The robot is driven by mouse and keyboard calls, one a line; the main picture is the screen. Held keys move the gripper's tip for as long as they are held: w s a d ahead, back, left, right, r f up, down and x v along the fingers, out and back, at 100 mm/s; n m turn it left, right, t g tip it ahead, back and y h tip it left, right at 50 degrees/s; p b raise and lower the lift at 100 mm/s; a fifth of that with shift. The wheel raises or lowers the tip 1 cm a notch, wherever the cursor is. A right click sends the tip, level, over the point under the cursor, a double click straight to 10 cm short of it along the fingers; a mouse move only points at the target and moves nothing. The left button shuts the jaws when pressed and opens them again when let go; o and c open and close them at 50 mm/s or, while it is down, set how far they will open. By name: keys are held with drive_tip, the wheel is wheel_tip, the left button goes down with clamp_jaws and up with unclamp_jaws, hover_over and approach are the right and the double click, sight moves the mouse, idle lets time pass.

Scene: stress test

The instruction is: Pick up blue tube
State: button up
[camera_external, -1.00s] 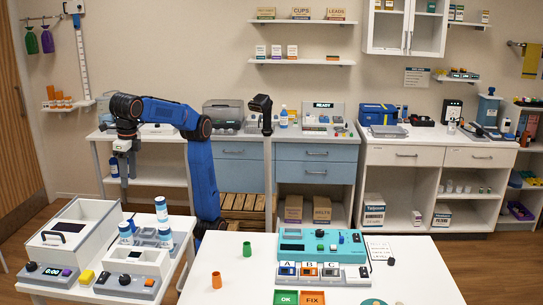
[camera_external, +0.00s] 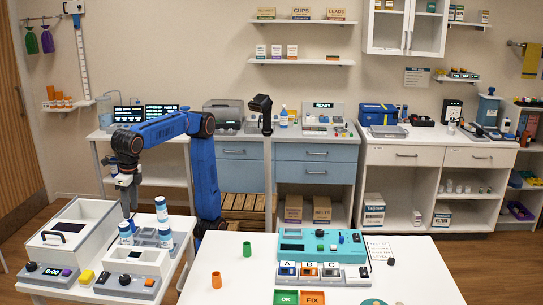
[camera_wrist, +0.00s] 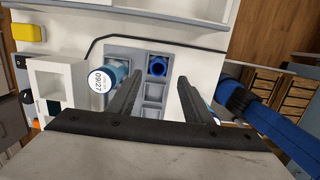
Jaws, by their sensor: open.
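A blue tube (camera_wrist: 157,66) sits in a slot of a grey rack (camera_wrist: 154,112) in the wrist view, its round open top facing the camera. My gripper (camera_wrist: 160,77) is open, with its two dark fingers on either side of the line of slots. The tube shows between and just beyond the fingertips; nothing is held. In the external view my gripper (camera_external: 126,208) points down over the left table, close to the white-and-blue containers. I cannot make out the blue tube there.
A container with a white round top (camera_wrist: 103,82) stands close to the left finger in the wrist view. A white-and-blue container (camera_external: 161,209) stands on the rack area. A large white box (camera_external: 75,232) is to the left. The white front table (camera_external: 220,265) holds small cups and a teal device.

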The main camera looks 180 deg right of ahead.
drive_tip(key=shift+w+d+f, duration=0.1)
drive_tip(key=shift+d+f, duration=0.05)
drive_tip(key=shift+f, duration=0.7)
drive_tip(key=shift+w+d+f, duration=0.1)
drive_tip(key=shift+d+f, duration=0.1)
drive_tip(key=shift+f, duration=0.7)
drive_tip(key=shift+d+f, duration=0.15)
drive_tip(key=shift+f, duration=0.7)
drive_tip(key=c, duration=1.1)
drive_tip(key=shift+r, duration=0.1)
